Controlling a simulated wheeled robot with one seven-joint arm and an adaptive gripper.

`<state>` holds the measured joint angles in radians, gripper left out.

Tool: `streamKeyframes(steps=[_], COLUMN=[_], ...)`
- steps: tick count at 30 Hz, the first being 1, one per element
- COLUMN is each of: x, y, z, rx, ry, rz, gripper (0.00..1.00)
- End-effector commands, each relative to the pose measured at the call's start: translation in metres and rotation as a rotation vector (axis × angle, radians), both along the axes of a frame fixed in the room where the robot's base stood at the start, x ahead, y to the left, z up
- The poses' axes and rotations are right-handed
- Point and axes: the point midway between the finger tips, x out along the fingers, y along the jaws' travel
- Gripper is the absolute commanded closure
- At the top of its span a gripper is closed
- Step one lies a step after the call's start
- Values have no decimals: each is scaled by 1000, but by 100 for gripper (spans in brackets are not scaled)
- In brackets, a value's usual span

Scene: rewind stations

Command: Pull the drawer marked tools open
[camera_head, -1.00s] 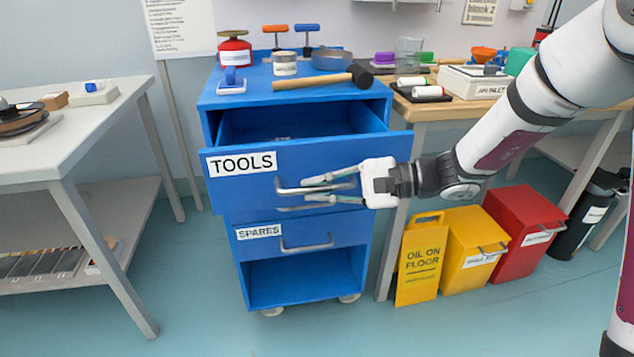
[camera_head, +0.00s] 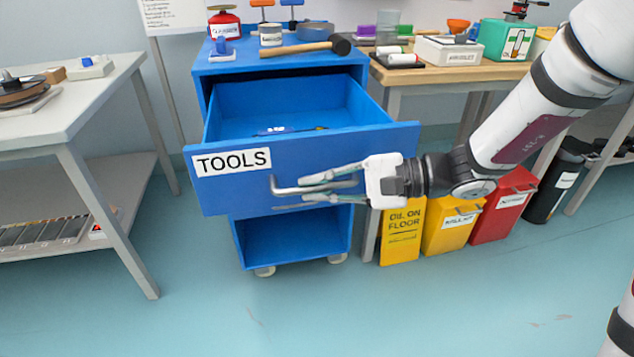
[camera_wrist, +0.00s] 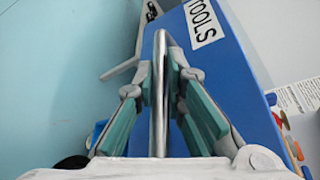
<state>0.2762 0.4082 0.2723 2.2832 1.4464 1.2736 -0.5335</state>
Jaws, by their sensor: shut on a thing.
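The blue drawer marked TOOLS (camera_head: 225,185) stands well out from the blue cabinet (camera_head: 207,82), and a few items lie inside it. Its metal bar handle (camera_head: 284,190) is on the front panel. My gripper (camera_head: 318,190) reaches in from the right with its fingers around the handle, shut on it. In the wrist view the handle (camera_wrist: 159,85) runs between the two green-padded fingers, and the TOOLS label (camera_wrist: 203,22) shows beyond. The SPARES drawer is hidden behind the pulled-out drawer in the head view.
A hammer (camera_head: 290,50), a red can (camera_head: 224,25) and a tin stand on the cabinet top. A yellow oil sign (camera_head: 401,235) and yellow and red bins (camera_head: 503,205) stand at right. A grey table (camera_head: 60,110) is at left. Floor in front is clear.

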Motion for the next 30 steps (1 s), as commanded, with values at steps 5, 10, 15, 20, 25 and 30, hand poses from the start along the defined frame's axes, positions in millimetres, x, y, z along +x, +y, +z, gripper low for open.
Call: streamKeyframes(steps=[5, 10, 15, 20, 25, 30], x=[1, 1, 1, 1, 1, 0], y=[-1, -1, -1, -1, -15, -46], z=[-1, -1, 0, 0, 3, 9], rx=[-3, -3, -2, -1, -2, -3], ry=[1, 0, 0, 0, -2, -3], rz=[-3, -3, -2, -2, -6, -7], gripper=[100, 73, 68, 68, 68, 68])
